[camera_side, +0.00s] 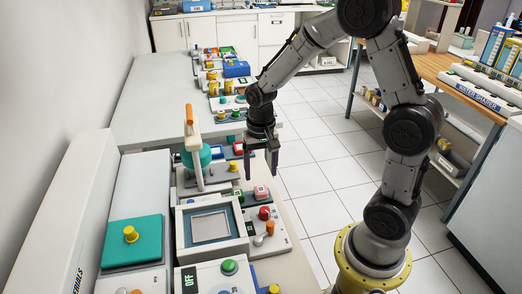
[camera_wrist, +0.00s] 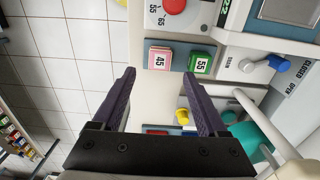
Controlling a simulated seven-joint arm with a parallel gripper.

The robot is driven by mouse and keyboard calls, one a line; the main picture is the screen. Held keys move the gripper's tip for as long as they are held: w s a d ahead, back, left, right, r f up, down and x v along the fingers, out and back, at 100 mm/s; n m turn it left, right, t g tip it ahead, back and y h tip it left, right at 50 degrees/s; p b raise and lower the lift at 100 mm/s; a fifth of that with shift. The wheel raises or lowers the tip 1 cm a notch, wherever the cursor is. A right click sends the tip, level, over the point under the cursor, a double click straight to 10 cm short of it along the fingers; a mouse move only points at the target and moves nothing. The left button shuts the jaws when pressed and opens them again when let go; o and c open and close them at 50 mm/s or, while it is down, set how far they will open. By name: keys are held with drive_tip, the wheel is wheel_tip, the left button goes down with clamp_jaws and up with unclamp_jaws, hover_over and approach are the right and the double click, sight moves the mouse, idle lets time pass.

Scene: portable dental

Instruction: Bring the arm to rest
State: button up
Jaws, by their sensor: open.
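My gripper (camera_side: 261,165) hangs pointing down over the bench's right edge in the side view, with its two dark fingers apart and nothing between them. In the wrist view my gripper (camera_wrist: 168,95) shows both fingers spread, with pale bench surface and floor tiles beyond them. It is apart from the devices. A pink button marked 45 (camera_wrist: 160,59) and a green button marked 55 (camera_wrist: 200,64) lie just past the fingertips in the wrist view.
A panel with a grey screen (camera_side: 211,227), a teal device with a white lever (camera_side: 196,150) and a teal lid with a yellow knob (camera_side: 132,243) crowd the bench. Tiled floor (camera_side: 325,160) is open to the right. A wooden shelf unit (camera_side: 440,68) stands further right.

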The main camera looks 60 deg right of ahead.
wheel_tip(320, 180, up, 14)
drive_tip(key=s+a+f+t, duration=0.1)
drive_tip(key=s+a+t, duration=0.1)
drive_tip(key=s+a+r+n+t, duration=0.1)
drive_tip(key=s+a+n, duration=0.1)
drive_tip(key=s+n, duration=0.2)
drive_tip(key=s+a+r+n+t, duration=0.1)
drive_tip(key=s+n, duration=0.4)
drive_tip(key=s, duration=0.5)
drive_tip(key=shift+s+a+r+t, duration=0.4)
drive_tip(key=shift+a+t, duration=0.2)
drive_tip(key=shift+t, duration=0.2)
